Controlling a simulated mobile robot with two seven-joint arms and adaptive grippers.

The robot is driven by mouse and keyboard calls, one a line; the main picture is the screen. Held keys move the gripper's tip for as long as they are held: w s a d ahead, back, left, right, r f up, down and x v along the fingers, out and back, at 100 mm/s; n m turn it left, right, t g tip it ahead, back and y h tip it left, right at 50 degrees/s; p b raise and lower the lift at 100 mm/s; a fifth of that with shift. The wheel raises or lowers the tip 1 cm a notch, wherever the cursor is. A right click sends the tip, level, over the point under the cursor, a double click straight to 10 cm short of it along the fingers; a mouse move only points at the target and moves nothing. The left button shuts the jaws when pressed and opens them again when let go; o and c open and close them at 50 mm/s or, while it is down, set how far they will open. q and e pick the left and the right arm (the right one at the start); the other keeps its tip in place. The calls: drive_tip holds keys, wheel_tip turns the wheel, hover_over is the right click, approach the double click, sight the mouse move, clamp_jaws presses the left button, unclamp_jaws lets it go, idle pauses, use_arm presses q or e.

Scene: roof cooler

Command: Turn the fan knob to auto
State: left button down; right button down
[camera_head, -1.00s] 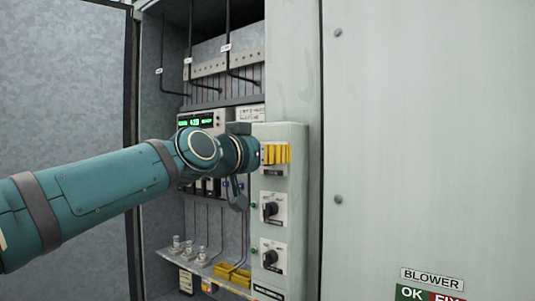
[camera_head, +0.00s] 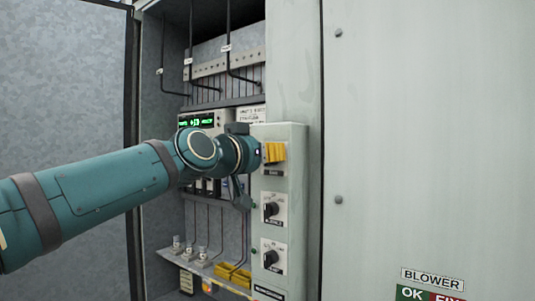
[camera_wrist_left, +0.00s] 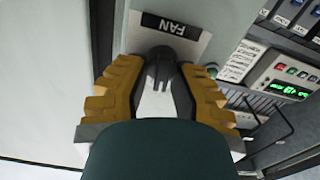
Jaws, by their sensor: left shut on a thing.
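The fan knob (camera_wrist_left: 160,62) is dark and sits on a pale plate with an upside-down FAN label (camera_wrist_left: 170,26) in the left wrist view. My left gripper (camera_wrist_left: 163,75) has its yellow fingers on both sides of the knob, shut on it. In the head view the yellow fingers of my left gripper (camera_head: 274,153) are at the top plate of the grey control box (camera_head: 294,180), and they hide the knob there. The knob's pointer setting cannot be read. My right gripper is not in view.
Two more dark knobs, a middle one (camera_head: 271,209) and a lower one (camera_head: 271,257), sit below on the same box. The open cabinet holds a green-lit display (camera_head: 196,121), wires and a shelf with yellow parts (camera_head: 233,272). A BLOWER sign (camera_head: 432,279) is at lower right.

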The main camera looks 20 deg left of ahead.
use_arm(q)
drive_tip(key=n, duration=0.4)
drive_tip(key=shift+a, duration=0.25)
drive_tip(key=shift+w+a+n+p, duration=0.1)
drive_tip(key=shift+n+p, duration=0.5)
drive_tip(key=shift+n, duration=1.3)
drive_tip(key=c, duration=0.7)
unclamp_jaws()
drive_tip(key=shift+w+f, duration=0.1)
drive_tip(key=v, duration=1.2)
